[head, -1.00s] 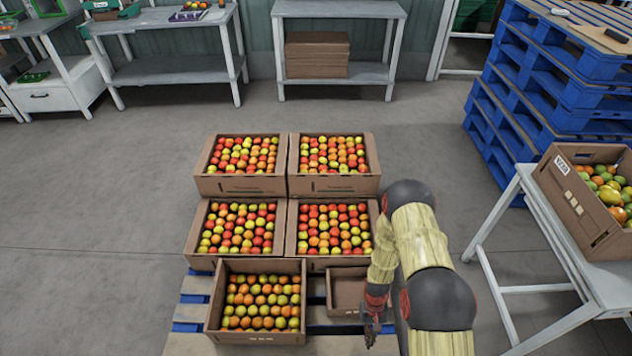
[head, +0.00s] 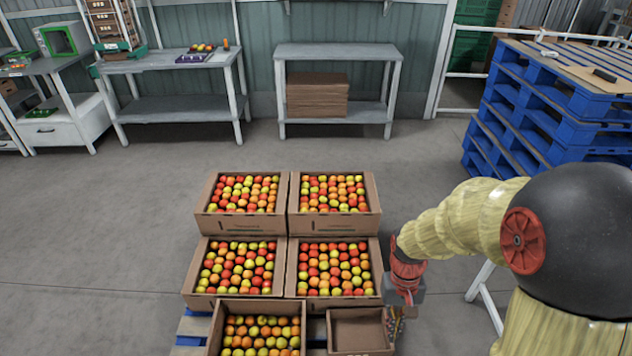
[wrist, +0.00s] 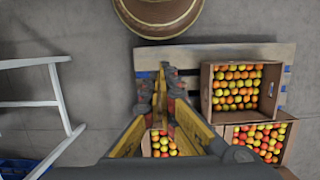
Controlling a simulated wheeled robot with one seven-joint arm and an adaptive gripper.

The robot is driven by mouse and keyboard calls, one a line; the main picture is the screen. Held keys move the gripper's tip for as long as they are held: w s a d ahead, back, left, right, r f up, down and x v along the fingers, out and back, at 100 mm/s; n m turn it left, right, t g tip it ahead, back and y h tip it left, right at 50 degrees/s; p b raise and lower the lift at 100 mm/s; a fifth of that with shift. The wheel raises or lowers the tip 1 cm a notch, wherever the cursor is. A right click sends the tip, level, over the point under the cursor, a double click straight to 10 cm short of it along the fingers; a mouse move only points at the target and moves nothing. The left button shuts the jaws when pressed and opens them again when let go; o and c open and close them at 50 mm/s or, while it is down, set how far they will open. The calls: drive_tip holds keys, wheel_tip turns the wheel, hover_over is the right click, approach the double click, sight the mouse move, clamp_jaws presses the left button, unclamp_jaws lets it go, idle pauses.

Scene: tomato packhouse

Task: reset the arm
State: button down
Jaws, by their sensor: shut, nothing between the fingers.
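My gripper (head: 399,318) hangs downward at the right side of the small empty carton (head: 358,330) in the head view. Its fingers are small and partly hidden there. In the wrist view my gripper (wrist: 161,80) shows its two yellow-sided fingers converging, shut with nothing held. My arm comes in from the right of the head view, with its forearm stretched left to the gripper.
Fruit-filled cartons (head: 187,283) stand on a pallet (head: 190,330), left of the gripper. Blue pallets (head: 535,125) are stacked at back right. Floor (head: 90,220) left of the cartons is clear.

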drive_tip(key=s+r+t, duration=0.4)
drive_tip(key=r, duration=0.9)
drive_tip(key=s+r+t+p, duration=0.1)
drive_tip(key=s+r+t, duration=0.3)
drive_tip(key=r, duration=0.9)
drive_tip(key=shift+s+a+r, duration=0.15)
drive_tip(key=shift+s+r, duration=0.25)
drive_tip(key=shift+s, duration=0.05)
